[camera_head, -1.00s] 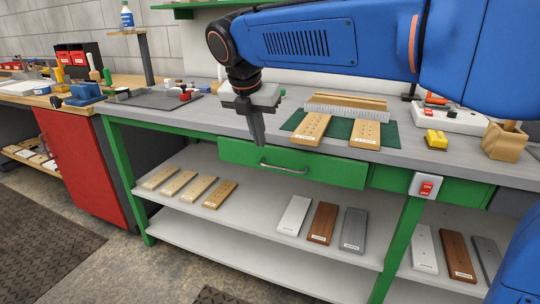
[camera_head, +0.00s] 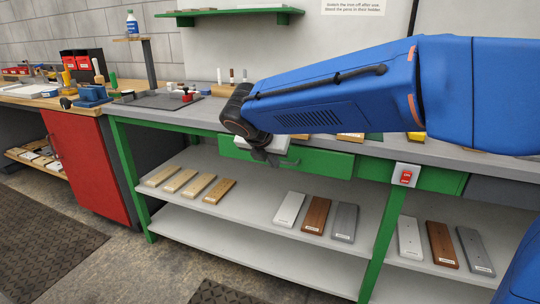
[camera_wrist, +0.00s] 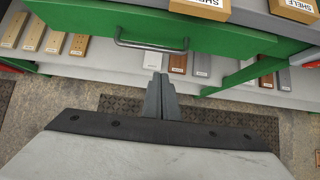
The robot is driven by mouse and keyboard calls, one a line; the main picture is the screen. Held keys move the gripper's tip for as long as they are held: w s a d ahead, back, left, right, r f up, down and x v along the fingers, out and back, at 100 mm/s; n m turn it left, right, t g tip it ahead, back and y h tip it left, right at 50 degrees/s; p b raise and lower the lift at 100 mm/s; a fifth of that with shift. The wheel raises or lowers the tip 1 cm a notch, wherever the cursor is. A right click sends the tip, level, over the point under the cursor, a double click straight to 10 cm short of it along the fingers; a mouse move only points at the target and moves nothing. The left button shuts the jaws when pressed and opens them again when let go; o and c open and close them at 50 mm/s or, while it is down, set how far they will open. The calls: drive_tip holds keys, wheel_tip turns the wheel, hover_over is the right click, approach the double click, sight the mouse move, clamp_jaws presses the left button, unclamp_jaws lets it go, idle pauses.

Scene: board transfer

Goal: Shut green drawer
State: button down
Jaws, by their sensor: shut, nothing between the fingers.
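The green drawer (camera_head: 322,162) sits under the grey bench top in the head view, partly hidden behind my arm. In the wrist view the green drawer front (camera_wrist: 215,36) spans the top, with its grey bar handle (camera_wrist: 150,46) near the middle. My gripper (camera_head: 262,156) is in front of the drawer, near its handle. In the wrist view the gripper's fingers (camera_wrist: 161,78) are together and empty, pointing toward the drawer front just below the handle. I cannot tell whether the fingertips touch it. How far the drawer stands out is hard to tell.
Wooden boards (camera_head: 182,181) and white, brown and grey boards (camera_head: 316,215) lie on the shelf below. A red switch box (camera_head: 405,175) is on the bench front to the right. A red cabinet (camera_head: 88,167) stands left. The floor in front is clear.

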sight(282, 161)
drive_tip(key=shift+w+d+f, duration=0.3)
drive_tip(key=shift+w+f, duration=0.1)
drive_tip(key=shift+w, duration=0.45)
drive_tip(key=shift+w+d+f, duration=0.3)
drive_tip(key=shift+w+f, duration=0.15)
drive_tip(key=shift+w, duration=0.35)
drive_tip(key=shift+w+d+f, duration=0.3)
drive_tip(key=shift+w+f, duration=0.1)
drive_tip(key=shift+w, duration=0.45)
drive_tip(key=shift+w+d, duration=0.25)
drive_tip(key=shift+w, duration=0.5)
drive_tip(key=shift+w+d, duration=0.25)
drive_tip(key=shift+w, duration=0.5)
drive_tip(key=shift+s, duration=0.1)
